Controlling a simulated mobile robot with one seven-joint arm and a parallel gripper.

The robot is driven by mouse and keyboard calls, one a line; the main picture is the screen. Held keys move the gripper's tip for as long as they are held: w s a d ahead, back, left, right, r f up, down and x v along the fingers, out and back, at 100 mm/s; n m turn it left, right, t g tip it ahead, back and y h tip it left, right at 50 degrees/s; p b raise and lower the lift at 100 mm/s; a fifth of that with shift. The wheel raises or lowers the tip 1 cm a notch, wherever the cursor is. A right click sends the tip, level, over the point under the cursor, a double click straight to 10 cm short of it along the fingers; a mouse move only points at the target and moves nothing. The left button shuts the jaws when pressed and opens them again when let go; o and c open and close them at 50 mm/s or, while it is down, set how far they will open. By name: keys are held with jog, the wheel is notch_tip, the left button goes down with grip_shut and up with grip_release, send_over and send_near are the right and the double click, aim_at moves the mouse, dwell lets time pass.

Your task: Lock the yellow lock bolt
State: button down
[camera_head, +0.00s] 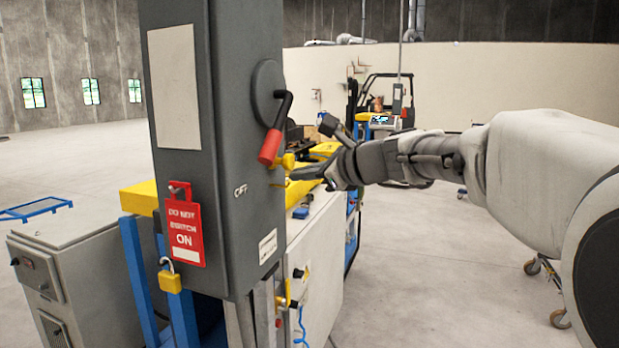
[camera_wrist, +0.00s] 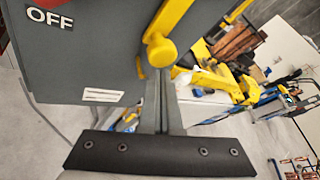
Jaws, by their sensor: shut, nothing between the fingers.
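The yellow lock bolt (camera_head: 287,161) sticks out of the right side of the grey switch box, just below the red-handled lever. In the wrist view the bolt's round knob (camera_wrist: 160,52) and its yellow bar lie against the grey box, right of the OFF label. My gripper (camera_head: 294,177) reaches in from the right, beside the box and just below the bolt. Its fingers (camera_wrist: 161,80) are shut together and empty, with their tips close under the knob. I cannot tell whether they touch it.
The grey switch box (camera_head: 222,130) carries a lever with a red grip (camera_head: 270,147), pointing down. A red tag (camera_head: 185,232) and a yellow padlock (camera_head: 170,282) hang on its front.

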jog(key=shift+r, duration=0.2)
notch_tip(320, 180, up, 3)
jog(key=shift+p, duration=1.25)
notch_tip(320, 180, down, 5)
jog(key=w+d+b, duration=0.1)
jog(key=w+b, duration=0.1)
jog(key=b, duration=0.2)
jog(key=r+v, duration=0.1)
jog(key=v, duration=1)
jog(key=shift+a, duration=0.3)
jog(key=shift+r, duration=0.1)
